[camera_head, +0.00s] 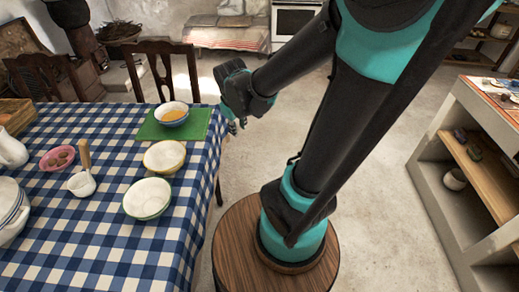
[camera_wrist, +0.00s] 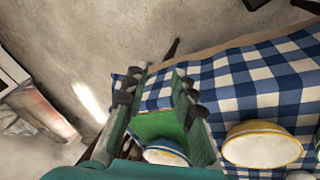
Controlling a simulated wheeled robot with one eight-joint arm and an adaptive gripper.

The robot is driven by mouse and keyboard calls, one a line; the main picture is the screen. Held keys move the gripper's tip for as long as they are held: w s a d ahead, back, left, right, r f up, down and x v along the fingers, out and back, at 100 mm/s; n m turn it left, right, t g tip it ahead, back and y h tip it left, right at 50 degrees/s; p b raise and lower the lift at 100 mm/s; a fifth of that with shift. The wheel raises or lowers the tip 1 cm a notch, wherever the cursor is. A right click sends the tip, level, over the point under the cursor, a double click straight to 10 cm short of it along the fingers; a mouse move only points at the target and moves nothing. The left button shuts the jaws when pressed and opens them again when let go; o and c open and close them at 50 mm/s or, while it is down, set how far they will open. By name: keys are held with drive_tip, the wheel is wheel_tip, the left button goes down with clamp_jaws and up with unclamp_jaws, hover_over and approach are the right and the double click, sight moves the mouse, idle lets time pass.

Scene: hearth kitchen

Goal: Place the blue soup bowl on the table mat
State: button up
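The blue soup bowl (camera_head: 172,118) has a blue rim and holds orange soup. It stands upright on the green table mat (camera_head: 146,132) near the table's right end. In the wrist view the bowl (camera_wrist: 165,157) shows low between my fingers, partly hidden by the gripper's base, with the mat (camera_wrist: 150,122) behind it. My gripper (camera_head: 236,122) is beyond the table's right edge in the head view, to the right of the bowl and apart from it. In the wrist view my gripper (camera_wrist: 156,90) has its fingers spread, with nothing held.
A yellow-rimmed bowl (camera_head: 164,156) and a green bowl (camera_head: 147,199) stand nearer on the checked tablecloth (camera_head: 105,262). Two chairs stand behind the table.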

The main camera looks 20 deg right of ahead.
drive_tip(key=s+d+f+m+y, duration=0.1)
drive_tip(key=s+d+f+m, duration=0.3)
drive_tip(key=s, duration=0.4)
drive_tip(key=d+m, duration=0.1)
drive_tip(key=m, duration=0.1)
drive_tip(key=shift+s+f+m+t, duration=0.15)
drive_tip(key=shift+s+m+t, duration=0.15)
drive_tip(key=shift+s+t, duration=0.1)
idle(0.4)
